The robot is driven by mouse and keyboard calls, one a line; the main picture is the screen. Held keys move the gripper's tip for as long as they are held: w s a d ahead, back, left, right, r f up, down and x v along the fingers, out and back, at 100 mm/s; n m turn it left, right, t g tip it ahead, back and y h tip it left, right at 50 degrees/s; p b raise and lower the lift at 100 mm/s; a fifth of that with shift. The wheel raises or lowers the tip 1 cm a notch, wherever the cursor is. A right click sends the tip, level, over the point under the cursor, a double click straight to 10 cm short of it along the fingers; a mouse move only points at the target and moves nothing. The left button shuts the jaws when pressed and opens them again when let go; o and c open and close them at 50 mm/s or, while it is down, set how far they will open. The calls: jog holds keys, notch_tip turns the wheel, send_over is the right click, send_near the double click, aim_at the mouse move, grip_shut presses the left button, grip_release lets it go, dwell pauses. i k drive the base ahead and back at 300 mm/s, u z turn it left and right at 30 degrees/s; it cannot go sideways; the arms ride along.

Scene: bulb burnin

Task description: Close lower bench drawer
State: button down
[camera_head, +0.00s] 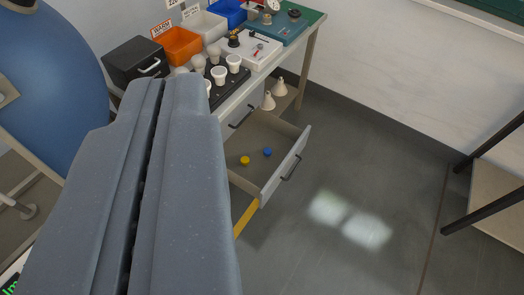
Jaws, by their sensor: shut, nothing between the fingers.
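The lower bench drawer (289,168) is pulled out from under the bench, with its front panel and dark bar handle facing right. A yellow round piece (245,160) and a blue round piece (267,152) lie inside it. An upper drawer front with a dark handle (241,117) sits flush beneath the bench top. My gripper (160,85) is shut and empty, large in the left foreground. In the picture it lies left of the open drawer, and it hides the drawer's near left part. I see no contact between them.
The bench carries white lamp sockets (219,75), an orange bin (177,45), a black box (136,61) and a teal instrument case (280,28). White conical items (268,101) stand beyond the drawer. A dark-framed rack (484,180) stands right. Floor between is clear.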

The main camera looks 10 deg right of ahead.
aim_at(262, 129)
jog(key=i, duration=1.1)
jog(key=z, duration=0.3)
